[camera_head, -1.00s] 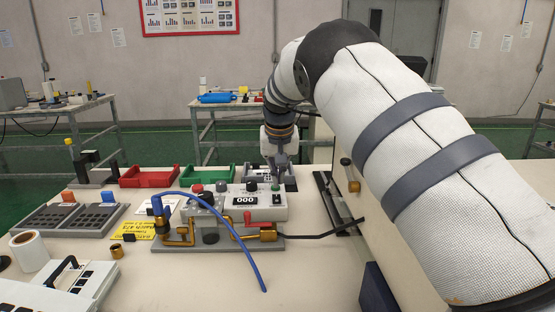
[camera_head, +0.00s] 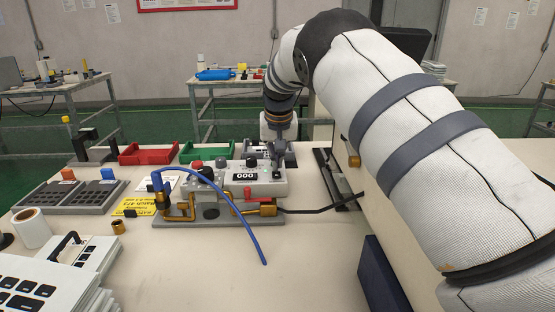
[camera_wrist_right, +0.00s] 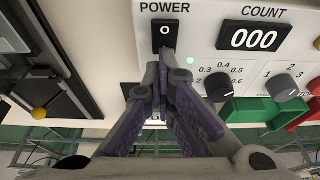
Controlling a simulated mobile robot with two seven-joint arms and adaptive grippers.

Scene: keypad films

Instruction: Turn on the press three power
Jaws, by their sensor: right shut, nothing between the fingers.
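The press's grey control box (camera_head: 262,188) stands on the bench with a counter reading 000. In the right wrist view its white panel (camera_wrist_right: 205,35) carries a black power switch (camera_wrist_right: 165,33) marked O under the word POWER. My right gripper (camera_wrist_right: 166,58) is shut and empty, its tips at the lower edge of the switch; I cannot tell whether they touch it. In the head view the right gripper (camera_head: 276,167) is over the right end of the box and hides part of its top. My left gripper is not in view.
A blue hose (camera_head: 240,222) arches in front of the box. Red (camera_head: 150,153) and green (camera_head: 206,151) bins stand behind it. Keypads (camera_head: 72,194), a tape roll (camera_head: 32,228) and white panels lie at the left. The front middle of the bench is clear.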

